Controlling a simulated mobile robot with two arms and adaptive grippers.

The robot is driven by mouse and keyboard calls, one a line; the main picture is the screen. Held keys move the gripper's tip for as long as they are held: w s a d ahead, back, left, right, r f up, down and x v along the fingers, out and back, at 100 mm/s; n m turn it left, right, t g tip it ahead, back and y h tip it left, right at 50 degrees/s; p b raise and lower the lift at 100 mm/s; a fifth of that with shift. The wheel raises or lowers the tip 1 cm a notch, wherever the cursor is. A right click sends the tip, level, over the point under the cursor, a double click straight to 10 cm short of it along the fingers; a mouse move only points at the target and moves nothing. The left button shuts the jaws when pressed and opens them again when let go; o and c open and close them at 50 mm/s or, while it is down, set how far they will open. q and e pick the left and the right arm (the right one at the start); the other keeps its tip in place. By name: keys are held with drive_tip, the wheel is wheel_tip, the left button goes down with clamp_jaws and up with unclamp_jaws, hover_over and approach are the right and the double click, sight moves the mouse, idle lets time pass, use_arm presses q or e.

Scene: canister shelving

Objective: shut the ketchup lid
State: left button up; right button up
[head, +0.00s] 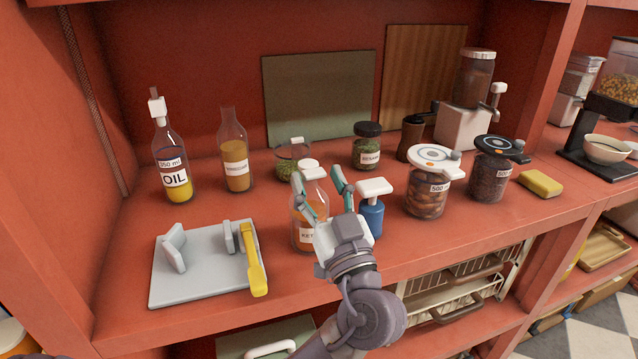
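The ketchup bottle (306,236), orange-red with a partly covered label, stands upright near the shelf's front edge. Its white cap (314,173) is on top, and a rounded white flap (308,163) shows just behind and above it, seemingly the raised lid. My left gripper (317,178) is open, its two teal-padded fingers apart. In the picture the fingertips lie on either side of the cap. The left finger and the palm hide part of the bottle. Whether a finger touches the bottle is unclear. My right gripper is not in view.
A blue pump bottle (370,214) stands close to the right of my gripper. A glass bowl of herbs (291,168) is behind the ketchup. A grey board (200,285) with a yellow-handled tool (254,262) lies left. Jars (428,190) stand right.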

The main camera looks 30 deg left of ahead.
use_arm(q)
drive_tip(key=shift+s+d, duration=0.1)
drive_tip(key=v, duration=1.1)
drive_tip(key=shift+s+d, duration=0.2)
drive_tip(key=shift+d, duration=0.1)
drive_tip(key=shift+d+f, duration=0.1)
drive_tip(key=shift+f, duration=0.1)
